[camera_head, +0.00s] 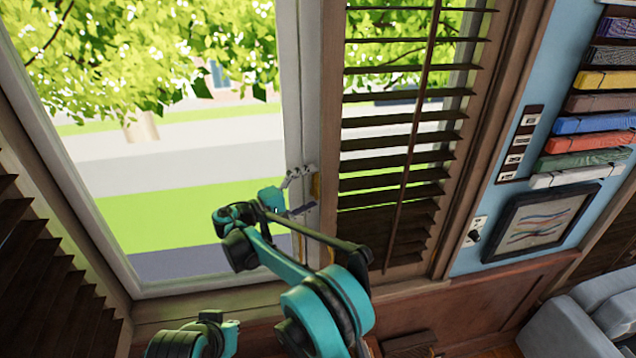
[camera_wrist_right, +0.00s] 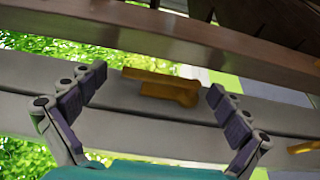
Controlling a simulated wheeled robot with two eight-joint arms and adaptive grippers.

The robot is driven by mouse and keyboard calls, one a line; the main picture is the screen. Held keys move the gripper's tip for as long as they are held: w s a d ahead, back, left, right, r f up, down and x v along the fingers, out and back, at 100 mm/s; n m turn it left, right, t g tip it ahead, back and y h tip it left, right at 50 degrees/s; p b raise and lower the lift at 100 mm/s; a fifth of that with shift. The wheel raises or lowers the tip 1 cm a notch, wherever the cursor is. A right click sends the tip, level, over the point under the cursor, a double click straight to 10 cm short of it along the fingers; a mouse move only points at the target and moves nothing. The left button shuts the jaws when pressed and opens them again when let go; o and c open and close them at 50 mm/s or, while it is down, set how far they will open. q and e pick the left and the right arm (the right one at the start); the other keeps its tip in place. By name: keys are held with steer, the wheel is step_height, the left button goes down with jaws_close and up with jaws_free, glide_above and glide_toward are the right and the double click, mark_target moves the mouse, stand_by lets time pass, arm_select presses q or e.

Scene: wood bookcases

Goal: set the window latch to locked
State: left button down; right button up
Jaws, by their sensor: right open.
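The window latch (camera_wrist_right: 168,88) is a brass-yellow piece on the pale window frame. In the right wrist view, its thick rounded end is to the right and a narrower bar runs left from it. My right gripper (camera_head: 303,192) is at the window's right upright in the head view, its fingers spread. In the right wrist view its open fingers (camera_wrist_right: 158,84) are on either side of the latch, with gaps visible. In the head view, the gripper and frame largely hide the latch; only a yellow sliver (camera_head: 317,187) shows. My left gripper is not in view.
Dark slatted blinds (camera_head: 390,170) stand just right of the gripper. A second brass piece (camera_wrist_right: 304,147) is on the frame in the wrist view. A wood sill runs below the glass.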

steer(key=shift+x, duration=0.8)
steer(key=shift+a, duration=0.1)
steer(key=c, duration=1.6)
steer(key=n+t+h+b, duration=0.1)
steer(key=b, duration=0.2)
steer(key=a+n+t+h+b, duration=0.1)
steer(key=b, duration=0.3)
steer(key=f+t+h+b, duration=0.1)
steer(key=b, duration=0.3)
steer(key=shift+s+a+n+t+h, duration=0.2)
steer(key=shift+a+n+t+h, duration=0.1)
steer(key=shift+a+n+h, duration=0.1)
steer(key=shift+a+r+n+t+b, duration=0.1)
steer(key=shift+a+n+t+b, duration=0.15)
steer(key=shift+n+t+b, duration=0.55)
steer(key=shift+h, duration=0.3)
